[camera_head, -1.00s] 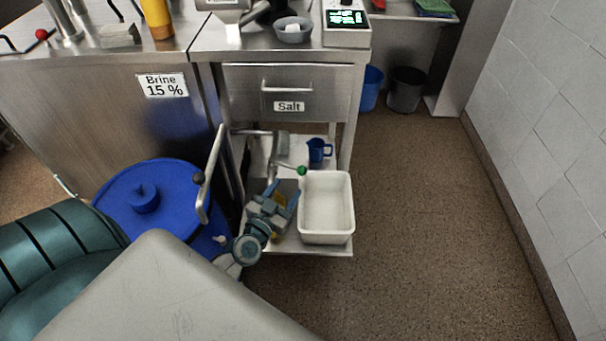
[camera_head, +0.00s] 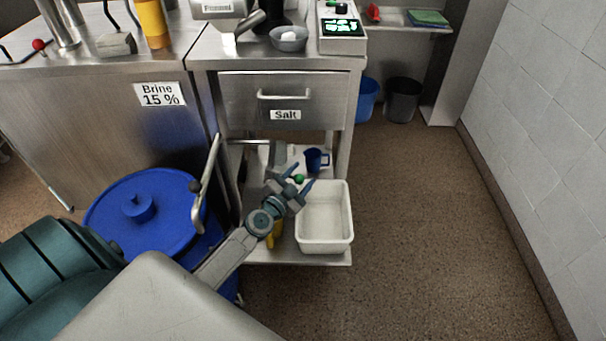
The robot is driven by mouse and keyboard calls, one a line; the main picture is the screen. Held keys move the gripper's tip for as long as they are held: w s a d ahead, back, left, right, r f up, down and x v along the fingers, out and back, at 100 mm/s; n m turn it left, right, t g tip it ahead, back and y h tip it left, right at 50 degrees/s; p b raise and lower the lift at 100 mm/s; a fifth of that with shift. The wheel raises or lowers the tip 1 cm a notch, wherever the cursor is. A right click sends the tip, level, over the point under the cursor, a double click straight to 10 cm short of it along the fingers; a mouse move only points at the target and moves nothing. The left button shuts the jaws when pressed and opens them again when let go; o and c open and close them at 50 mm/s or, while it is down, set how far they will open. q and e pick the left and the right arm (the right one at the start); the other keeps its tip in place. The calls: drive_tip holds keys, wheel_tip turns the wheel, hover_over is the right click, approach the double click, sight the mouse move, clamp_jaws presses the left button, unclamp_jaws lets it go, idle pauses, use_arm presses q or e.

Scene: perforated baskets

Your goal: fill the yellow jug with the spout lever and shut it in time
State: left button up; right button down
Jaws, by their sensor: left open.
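The yellow jug (camera_head: 275,235) stands on the low shelf, mostly hidden behind my left wrist. Above it is the metal spout (camera_head: 277,153), with the green knob of its lever (camera_head: 299,179). My left gripper (camera_head: 302,174) is open, and its two fingers show on either side of the green knob. I cannot tell whether they touch it. The inside of the jug and any flow from the spout are hidden. My right gripper is out of view.
A white bin (camera_head: 325,243) stands on the shelf just right of the jug, and a blue jug (camera_head: 316,160) is behind it. A blue lidded barrel (camera_head: 180,210) with a bent metal handle above stands at left. The floor at right is clear.

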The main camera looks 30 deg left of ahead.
use_arm(q)
drive_tip(key=shift+w, duration=0.75)
drive_tip(key=shift+s+d, duration=0.1)
clamp_jaws()
